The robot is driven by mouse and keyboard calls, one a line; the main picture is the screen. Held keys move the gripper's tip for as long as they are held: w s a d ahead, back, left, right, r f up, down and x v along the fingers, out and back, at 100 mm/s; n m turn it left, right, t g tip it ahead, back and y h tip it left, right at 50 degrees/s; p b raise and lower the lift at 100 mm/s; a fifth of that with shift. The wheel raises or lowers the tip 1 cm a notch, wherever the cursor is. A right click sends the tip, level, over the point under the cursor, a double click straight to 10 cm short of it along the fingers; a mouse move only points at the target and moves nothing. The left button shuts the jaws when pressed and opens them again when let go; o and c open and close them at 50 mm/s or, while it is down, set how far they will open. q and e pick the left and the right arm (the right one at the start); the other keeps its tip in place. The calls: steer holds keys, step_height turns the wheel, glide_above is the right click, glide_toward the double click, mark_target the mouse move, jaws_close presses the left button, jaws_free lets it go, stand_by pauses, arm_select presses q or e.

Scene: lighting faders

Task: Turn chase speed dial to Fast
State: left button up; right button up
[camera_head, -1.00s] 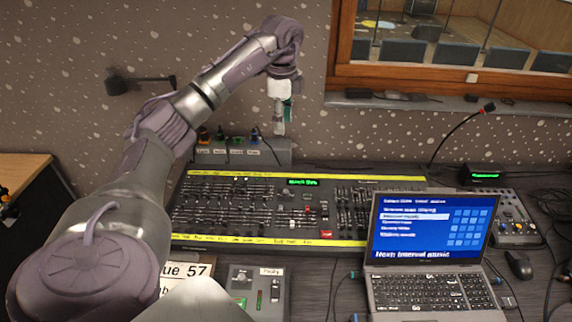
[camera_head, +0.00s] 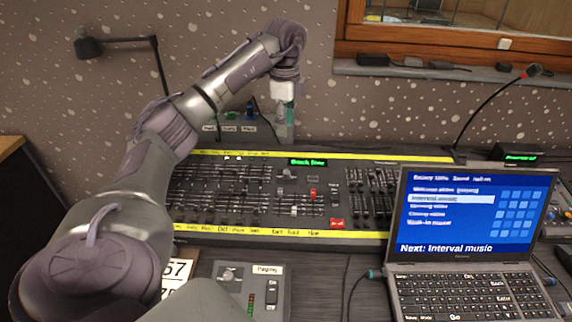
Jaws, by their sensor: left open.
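My left gripper (camera_head: 284,128) hangs down at the end of my left arm, behind the lighting console (camera_head: 345,234) and just right of a small grey box (camera_head: 211,140). Its fingers are small in the view; it is open and no object shows between them. I cannot pick out which control is the chase speed dial. The console has rows of faders and a green display (camera_head: 307,162). My right gripper is not in view.
A laptop (camera_head: 470,285) stands open at the right front, over the console's right end. A paging panel (camera_head: 256,285) lies at the front. A gooseneck microphone (camera_head: 495,102) rises at the back right. A lamp (camera_head: 88,47) is on the wall behind my arm.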

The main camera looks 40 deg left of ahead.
mark_target(286, 171)
arm_select(q)
steer(key=f+b, duration=0.1)
steer(key=f, duration=1.5)
steer(key=shift+w+f, duration=0.1)
steer(key=shift+w, duration=0.1)
steer(key=shift+c, duration=0.2)
jaws_close()
